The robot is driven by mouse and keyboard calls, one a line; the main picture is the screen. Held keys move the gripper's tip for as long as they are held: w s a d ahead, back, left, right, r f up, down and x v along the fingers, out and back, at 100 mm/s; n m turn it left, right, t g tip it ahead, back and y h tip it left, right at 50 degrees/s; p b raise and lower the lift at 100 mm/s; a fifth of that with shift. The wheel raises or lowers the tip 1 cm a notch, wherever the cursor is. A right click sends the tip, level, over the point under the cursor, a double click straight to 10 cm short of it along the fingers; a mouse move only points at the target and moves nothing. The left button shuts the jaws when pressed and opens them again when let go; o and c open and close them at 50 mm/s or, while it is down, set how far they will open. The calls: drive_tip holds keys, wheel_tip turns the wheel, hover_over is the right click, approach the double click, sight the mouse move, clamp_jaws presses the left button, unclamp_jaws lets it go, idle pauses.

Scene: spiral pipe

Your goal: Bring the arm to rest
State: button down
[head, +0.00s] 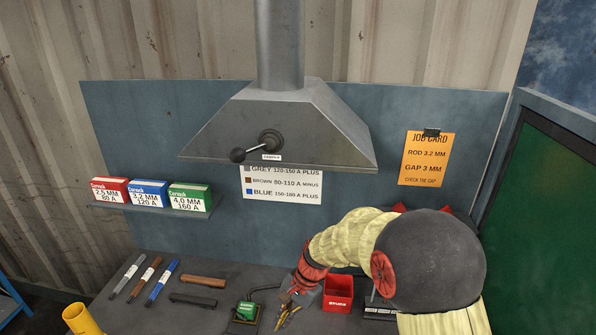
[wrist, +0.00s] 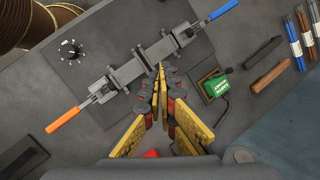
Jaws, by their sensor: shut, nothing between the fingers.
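My arm, in a cream sleeve with red bands, reaches in from the right in the head view, with my gripper (head: 283,319) low over the bench. In the wrist view my gripper (wrist: 160,72) has yellow and red fingers, shut with the tips together and nothing between them. Its tips appear over the near edge of a metal clamp fixture (wrist: 128,71), which has an orange handle (wrist: 62,119) and a blue handle (wrist: 223,9). I cannot tell whether the tips touch the fixture.
A green box (wrist: 216,87) sits right of the fingers. A red bin (head: 338,293) stands beside my forearm. Rods (head: 145,278) and bars (head: 204,281) lie on the bench's left. A grey hood (head: 275,125) with a lever (head: 240,155) hangs above. A yellow cylinder (head: 80,319) stands front left.

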drive_tip(key=s+d+r+n+t+h+b, duration=0.2)
drive_tip(key=s+d+r+b, duration=0.3)
drive_tip(key=s+d, duration=0.6)
drive_tip(key=s+d+r+n+t+h+b, duration=0.2)
drive_tip(key=s+d+r+n+t+b, duration=0.3)
drive_tip(key=s+d+b, duration=0.4)
drive_tip(key=s+d, duration=0.3)
drive_tip(key=shift+d, duration=0.2)
drive_tip(key=shift+s, duration=0.1)
